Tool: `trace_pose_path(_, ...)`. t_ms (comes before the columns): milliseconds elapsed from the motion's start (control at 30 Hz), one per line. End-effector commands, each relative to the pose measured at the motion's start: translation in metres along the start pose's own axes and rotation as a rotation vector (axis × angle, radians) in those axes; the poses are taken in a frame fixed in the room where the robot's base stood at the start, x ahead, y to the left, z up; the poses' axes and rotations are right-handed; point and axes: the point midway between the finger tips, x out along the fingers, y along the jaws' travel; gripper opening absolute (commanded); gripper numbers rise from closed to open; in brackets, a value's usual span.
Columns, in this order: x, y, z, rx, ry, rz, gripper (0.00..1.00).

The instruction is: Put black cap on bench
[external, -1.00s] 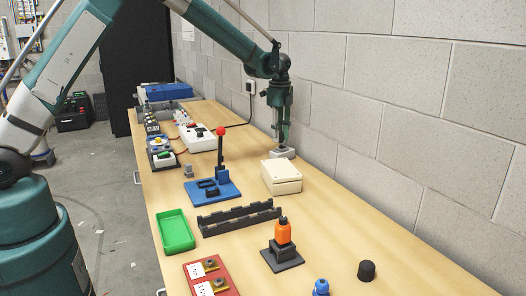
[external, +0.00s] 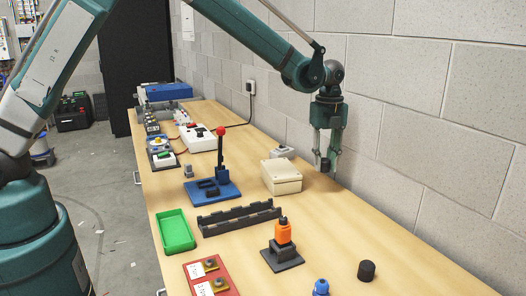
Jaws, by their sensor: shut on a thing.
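My gripper (external: 326,166) is shut on a small dark thing (external: 325,165) that looks like the black cap; the fingers partly hide it. It is held above the bench (external: 345,225), near the wall and to the right of the cream box. A small grey-white device (external: 282,151) stands behind the cream box. A separate black cylinder (external: 367,271) stands upright on the bench at the front right.
The cream box (external: 281,177) is left of my gripper. A green tray (external: 175,231) is at the left edge. The bench's right side is largely clear.

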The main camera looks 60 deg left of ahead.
Motion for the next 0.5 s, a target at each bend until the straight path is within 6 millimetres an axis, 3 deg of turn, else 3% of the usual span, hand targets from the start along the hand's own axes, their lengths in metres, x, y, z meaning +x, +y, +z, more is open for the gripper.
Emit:
trace_pose_path(33,0.000,0.000,-0.014,0.026,0.000,0.000,0.14)
trace_pose_path(200,0.000,0.000,-0.044,0.093,0.000,0.000,0.14)
trace_pose_path(500,0.000,0.001,-0.057,0.125,0.000,0.000,0.14)
